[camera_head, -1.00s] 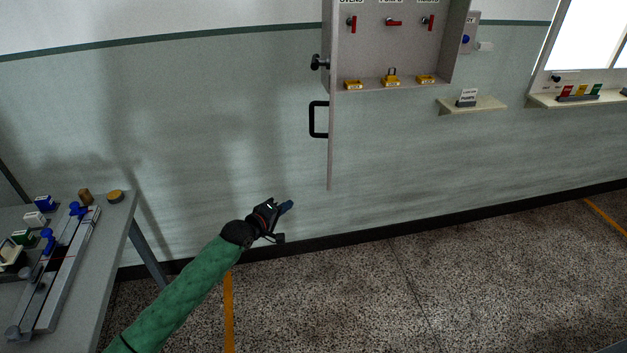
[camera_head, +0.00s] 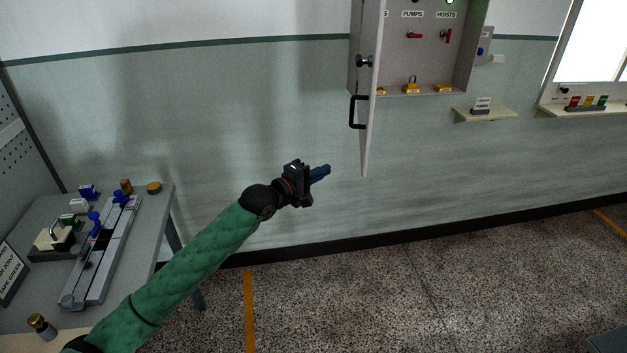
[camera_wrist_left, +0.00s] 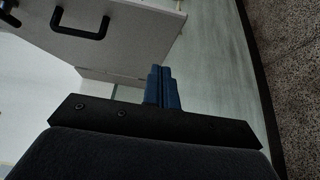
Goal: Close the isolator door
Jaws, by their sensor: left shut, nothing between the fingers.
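The isolator door (camera_head: 372,95) is a grey panel hinged on the wall cabinet (camera_head: 425,70). It stands open, swung out toward me and seen at a steep angle. It has a black handle (camera_head: 353,112) and a dark round knob (camera_head: 364,61). My left gripper (camera_head: 320,173) is shut and empty, left of and below the door's lower end, apart from it. In the left wrist view the shut blue fingertips (camera_wrist_left: 162,88) point toward the door panel (camera_wrist_left: 110,35), and its black handle (camera_wrist_left: 82,22) shows at the upper left. My right gripper is not in view.
Inside the cabinet are red switches (camera_head: 445,35) and yellow padlocks (camera_head: 411,86). A small shelf (camera_head: 486,115) is on the wall to the right. A workbench (camera_head: 150,225) with tools stands at the left. The floor below the door is clear.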

